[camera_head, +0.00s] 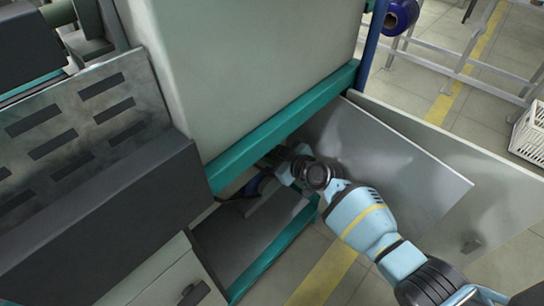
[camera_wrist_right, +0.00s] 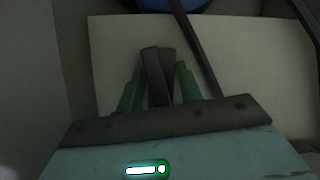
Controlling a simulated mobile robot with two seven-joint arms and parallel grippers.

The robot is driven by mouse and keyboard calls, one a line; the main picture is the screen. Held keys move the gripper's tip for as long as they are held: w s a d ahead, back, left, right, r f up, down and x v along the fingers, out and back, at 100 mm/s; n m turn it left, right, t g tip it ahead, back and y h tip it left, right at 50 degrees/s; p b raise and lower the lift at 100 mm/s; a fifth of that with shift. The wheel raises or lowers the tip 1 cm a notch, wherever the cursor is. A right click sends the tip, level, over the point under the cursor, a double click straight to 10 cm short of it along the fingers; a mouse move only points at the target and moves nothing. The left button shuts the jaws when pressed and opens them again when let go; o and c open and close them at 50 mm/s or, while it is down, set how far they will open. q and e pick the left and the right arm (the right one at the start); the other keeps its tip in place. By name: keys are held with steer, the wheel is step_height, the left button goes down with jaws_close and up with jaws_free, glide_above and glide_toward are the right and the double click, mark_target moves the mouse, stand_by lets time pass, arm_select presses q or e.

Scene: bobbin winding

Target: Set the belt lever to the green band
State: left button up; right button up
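My right arm reaches from the lower right of the head view into the shadowed opening below the teal beam. Its gripper (camera_head: 278,160) is dark and partly hidden under the beam. In the right wrist view the two dark fingertips (camera_wrist_right: 158,62) lie together, with nothing visible between them. A dark slanted bar (camera_wrist_right: 196,45), possibly the belt lever, runs just right of the fingers, apart from them in the picture. I cannot make out a green band; the green pieces beside the fingertips look like finger parts. My left gripper is not in view.
The teal beam (camera_head: 285,125) and pale machine housing (camera_head: 250,60) stand above the opening. An open grey panel (camera_head: 385,165) stands right of the arm. A white crate (camera_head: 530,135) is at the far right, with floor between.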

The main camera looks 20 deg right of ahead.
steer(key=shift+w+a, duration=0.1)
steer(key=shift+w, duration=0.05)
steer(key=shift+c, duration=0.3)
jaws_close()
steer(key=shift+m+g+y+b, duration=0.4)
steer(key=shift+m+y+b, duration=0.2)
steer(key=shift+m+b, duration=0.4)
steer(key=shift+o, duration=0.3)
jaws_free()
